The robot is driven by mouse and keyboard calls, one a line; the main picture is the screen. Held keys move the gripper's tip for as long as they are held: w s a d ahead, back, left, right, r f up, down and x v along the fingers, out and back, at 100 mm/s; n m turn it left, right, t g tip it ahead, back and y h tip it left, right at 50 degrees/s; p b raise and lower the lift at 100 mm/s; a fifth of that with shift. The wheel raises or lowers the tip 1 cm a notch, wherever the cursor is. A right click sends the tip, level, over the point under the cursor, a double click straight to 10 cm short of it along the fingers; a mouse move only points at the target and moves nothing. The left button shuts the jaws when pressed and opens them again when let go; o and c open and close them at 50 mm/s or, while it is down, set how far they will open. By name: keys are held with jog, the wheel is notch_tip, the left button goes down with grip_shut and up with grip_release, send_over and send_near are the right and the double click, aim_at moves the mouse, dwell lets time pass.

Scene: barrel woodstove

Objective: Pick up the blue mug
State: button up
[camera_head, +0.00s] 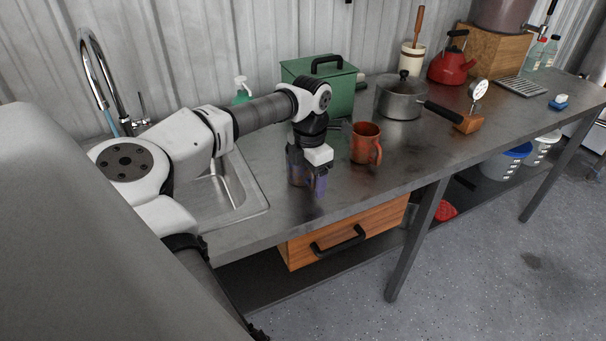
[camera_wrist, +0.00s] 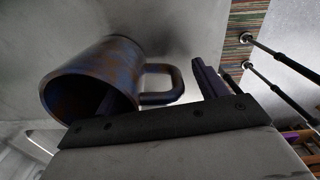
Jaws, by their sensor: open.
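The blue mug (camera_wrist: 118,62), mottled with rusty brown, stands on the metal counter, its handle on the right in the wrist view. In the head view the mug (camera_head: 295,167) is partly hidden behind my gripper (camera_head: 315,182). My gripper points down at the mug and is open. In the wrist view, one finger of my gripper (camera_wrist: 155,90) shows to the right of the handle. The other seems to reach into the mug's mouth. I cannot tell whether either finger touches it.
An orange-red mug (camera_head: 364,145) stands close to the right of my gripper. A green box (camera_head: 338,92) and a grey pot (camera_head: 397,98) stand behind. The sink (camera_head: 240,195) is at left. Below the counter is a wooden drawer (camera_head: 380,225) with a black handle.

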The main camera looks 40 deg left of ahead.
jog(key=shift+f, duration=0.6)
jog(key=shift+r, duration=0.15)
jog(key=shift+c, duration=0.5)
jog(key=c, duration=1.3)
jog(key=shift+o, duration=0.2)
